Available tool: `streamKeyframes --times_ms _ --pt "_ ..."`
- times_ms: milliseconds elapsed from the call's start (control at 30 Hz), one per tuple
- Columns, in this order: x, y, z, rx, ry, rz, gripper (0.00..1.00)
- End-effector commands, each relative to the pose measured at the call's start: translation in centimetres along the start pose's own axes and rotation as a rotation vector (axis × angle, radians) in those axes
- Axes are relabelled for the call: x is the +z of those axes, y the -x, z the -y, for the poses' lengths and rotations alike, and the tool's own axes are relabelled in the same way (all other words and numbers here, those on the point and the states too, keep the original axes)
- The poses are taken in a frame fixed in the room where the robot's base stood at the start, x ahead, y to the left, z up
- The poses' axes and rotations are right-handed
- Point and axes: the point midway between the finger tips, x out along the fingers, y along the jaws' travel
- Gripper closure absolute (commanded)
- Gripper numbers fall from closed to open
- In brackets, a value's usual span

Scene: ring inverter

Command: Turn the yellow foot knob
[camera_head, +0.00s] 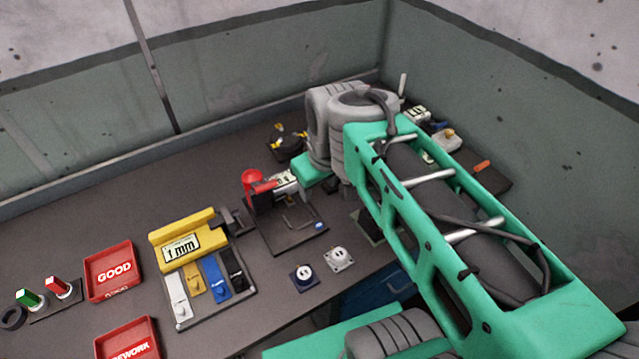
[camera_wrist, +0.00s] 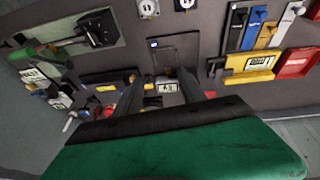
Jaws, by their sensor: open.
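I cannot single out the yellow foot knob with certainty. In the wrist view, a small yellow part (camera_wrist: 149,88) shows between my fingers, beside a small device with a display (camera_wrist: 167,87). In the head view, a device with a display (camera_head: 286,181) stands at the back of a dark plate (camera_head: 290,238), with a red button (camera_head: 252,179) at its left. My gripper (camera_wrist: 158,80) is open with nothing between its fingertips, pointing toward the bench. In the head view, my arm hides most of the gripper.
A yellow 1 mm block (camera_head: 190,243) stands behind several coloured tabs. Two round fittings (camera_head: 338,259) sit near the front edge. A black-and-yellow item (camera_head: 287,142) lies near the back wall. Bare bench lies at back left.

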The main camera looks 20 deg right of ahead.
Motion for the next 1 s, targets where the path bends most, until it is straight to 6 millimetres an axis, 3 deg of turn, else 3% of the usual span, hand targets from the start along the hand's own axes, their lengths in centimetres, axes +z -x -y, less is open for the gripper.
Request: streamKeyframes --times_ms 367,533,667,800,900,1000 --pt "0.4 0.1 0.3 0.001 -0.044 -0.009 0.52" --pt "-1.8 -1.6 -1.3 -0.002 -0.174 0.04 0.52" --pt "-5.7 -5.3 -4.7 0.005 -0.43 0.129 0.52" --pt "-9.3 -11.2 -8.8 0.032 -0.732 0.228 0.52" --pt "-10.7 -15.4 -11.4 0.059 -0.916 0.287 0.52" --pt "-11.3 -18.2 -13.1 0.081 -1.039 0.325 0.52"
